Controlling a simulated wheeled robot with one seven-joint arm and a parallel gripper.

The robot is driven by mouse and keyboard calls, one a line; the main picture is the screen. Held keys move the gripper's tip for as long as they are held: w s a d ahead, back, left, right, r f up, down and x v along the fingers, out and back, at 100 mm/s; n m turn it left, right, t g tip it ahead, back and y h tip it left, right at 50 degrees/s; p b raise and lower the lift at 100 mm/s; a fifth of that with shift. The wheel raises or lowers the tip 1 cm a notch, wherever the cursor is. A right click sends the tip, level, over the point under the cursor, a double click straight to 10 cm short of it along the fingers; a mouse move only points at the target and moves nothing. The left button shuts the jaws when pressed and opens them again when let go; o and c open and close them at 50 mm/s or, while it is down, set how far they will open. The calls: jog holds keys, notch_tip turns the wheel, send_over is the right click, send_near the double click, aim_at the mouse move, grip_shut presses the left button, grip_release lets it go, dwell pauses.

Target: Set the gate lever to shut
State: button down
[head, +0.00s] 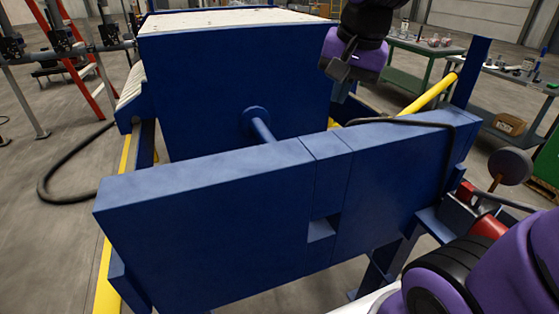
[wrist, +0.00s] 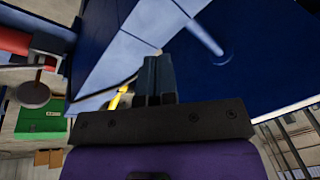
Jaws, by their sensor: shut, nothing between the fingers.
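A dark round knob (head: 510,166) on a short yellow-brown stem stands at the right, beside a red part at the end of the blue press; it looks like the gate lever, though I see no label. The knob also shows at the left edge of the wrist view (wrist: 33,95). My gripper (head: 341,92) is above the far side of the blue crossbeam, left of the knob and well apart from it. In the wrist view its fingers (wrist: 160,76) are together and empty. The lever's marked positions cannot be made out.
The blue crossbeam (head: 210,212) fills the front, with a big blue block (head: 220,95) behind it. A black hose (head: 400,121) lies over the beam. A yellow bar (head: 430,93) slopes behind it. A green workbench (head: 425,56) stands at the back right.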

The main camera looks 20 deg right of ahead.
jog(key=w+a+f+m+g, duration=0.35)
jog(key=w+f+m, duration=0.75)
jog(key=w, duration=0.5)
jog(key=shift+y, duration=0.3)
jog(key=f, duration=0.4)
jog(key=a+f, duration=0.1)
jog(key=f, duration=0.9)
jog(key=shift+a, duration=0.35)
